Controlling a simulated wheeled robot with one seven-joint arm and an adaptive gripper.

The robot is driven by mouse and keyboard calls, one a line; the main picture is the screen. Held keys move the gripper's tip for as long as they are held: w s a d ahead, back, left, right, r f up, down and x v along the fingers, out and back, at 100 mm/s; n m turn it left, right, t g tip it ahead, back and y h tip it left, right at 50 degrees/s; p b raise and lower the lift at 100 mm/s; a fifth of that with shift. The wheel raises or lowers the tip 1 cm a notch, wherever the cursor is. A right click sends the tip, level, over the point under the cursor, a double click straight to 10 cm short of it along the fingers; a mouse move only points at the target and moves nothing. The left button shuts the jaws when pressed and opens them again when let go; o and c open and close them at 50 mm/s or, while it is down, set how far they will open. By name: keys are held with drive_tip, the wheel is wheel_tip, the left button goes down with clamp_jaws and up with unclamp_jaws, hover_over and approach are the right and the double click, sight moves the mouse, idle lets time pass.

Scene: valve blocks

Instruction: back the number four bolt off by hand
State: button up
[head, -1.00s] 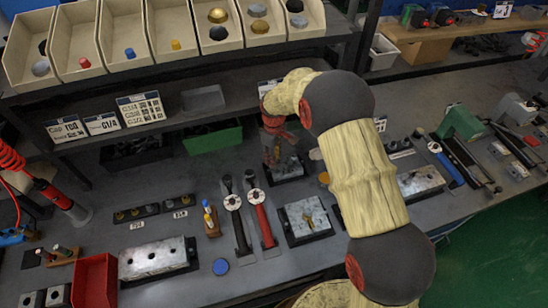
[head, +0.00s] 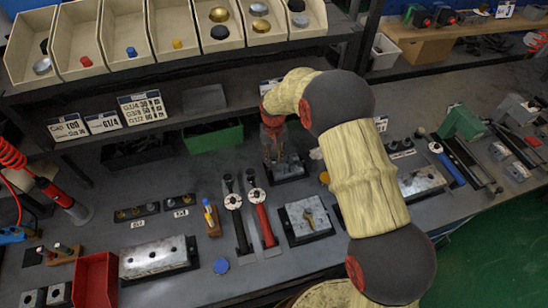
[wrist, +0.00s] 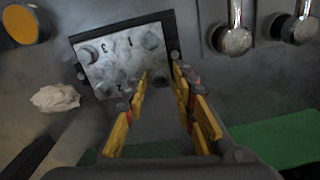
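A crumpled white cloth (wrist: 56,98) lies beside the block. Two torque wrenches, one with a red handle (head: 265,226), lie left of it in the head view. Another block (head: 305,218) sits in front. A green bin (head: 212,137) stands behind on the bench.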

drive_tip(key=shift+m, duration=0.4)
drive_tip(key=shift+c, duration=1.1)
drive_tip(key=c, duration=0.4)
clamp_jaws()
drive_tip(key=n, duration=0.5)
drive_tip(key=shift+d, duration=0.15)
drive_tip(key=n, duration=0.5)
drive_tip(key=shift+w+n, duration=0.1)
drive_tip(key=shift+n, duration=0.2)
drive_tip(key=n, duration=0.6)
drive_tip(key=shift+w+d, duration=0.1)
drive_tip(key=n, duration=0.5)
drive_tip(key=shift+w, duration=0.15)
